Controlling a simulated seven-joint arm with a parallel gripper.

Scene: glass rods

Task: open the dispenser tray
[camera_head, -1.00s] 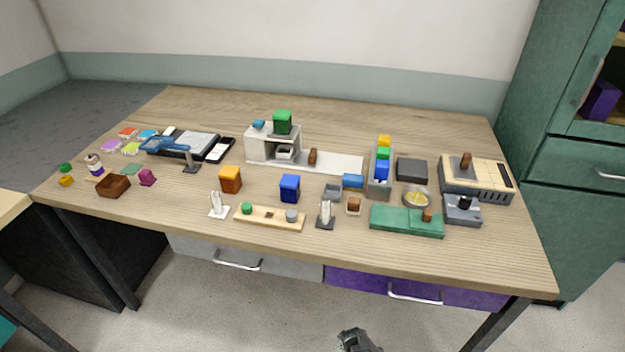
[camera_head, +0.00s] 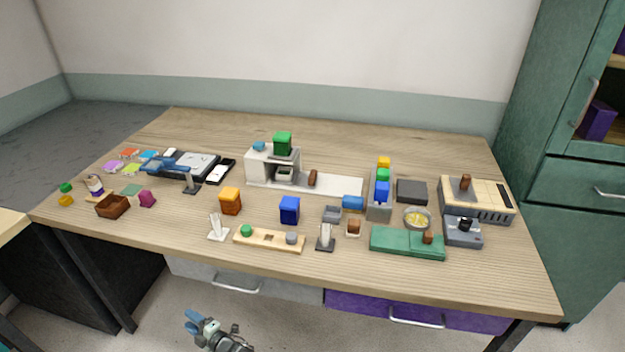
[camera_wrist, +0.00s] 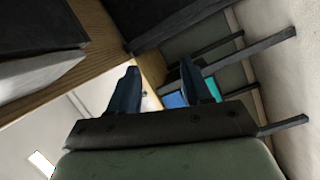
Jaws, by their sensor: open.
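A white dispenser-like unit (camera_head: 259,167) stands at the back middle of the table, with a green cube (camera_head: 283,143) on top and a small light tray (camera_head: 285,174) inside its opening. A flat white track (camera_head: 340,184) with a brown upright handle (camera_head: 312,178) extends to its right. I cannot tell for certain which part is the dispenser tray. My gripper (camera_head: 194,322) is open and empty, low in front of the table's front edge, well apart from the unit. In the wrist view its two blue fingers (camera_wrist: 160,82) are spread with nothing between them.
A grey rack of coloured blocks (camera_head: 379,205), a green box (camera_head: 406,243) and a toaster-like device (camera_head: 476,199) stand at right. A blue cube (camera_head: 289,210), orange cube (camera_head: 230,201) and wooden strip (camera_head: 269,240) crowd the front. Drawers (camera_head: 416,310) hang under the table.

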